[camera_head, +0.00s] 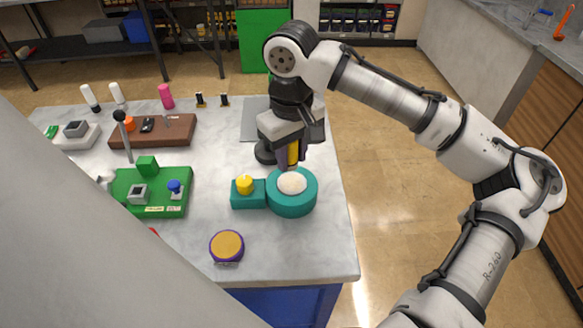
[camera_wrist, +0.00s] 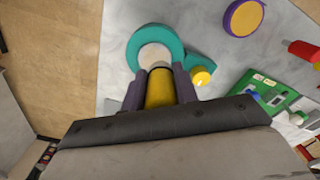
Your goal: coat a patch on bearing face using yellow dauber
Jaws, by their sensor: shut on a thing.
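My gripper (camera_head: 289,160) is shut on a yellow dauber (camera_head: 293,153), which also shows between the two fingers in the wrist view (camera_wrist: 160,90). The dauber points down over a round teal housing (camera_head: 292,207) with a pale, cream round face (camera_head: 292,184), which I take as the bearing face. The housing shows in the wrist view (camera_wrist: 140,38), with the pale face (camera_wrist: 153,52) just beyond the fingertips. The dauber's tip is hidden, so I cannot tell whether it touches the face. No coated patch is distinguishable.
A teal block with a yellow knob (camera_head: 244,185) adjoins the housing's left side. A purple-rimmed disc with an ochre top (camera_head: 227,246) lies nearer the front. A green fixture board (camera_head: 165,207) and a brown tool block (camera_head: 178,132) stand left. The table's right front is clear.

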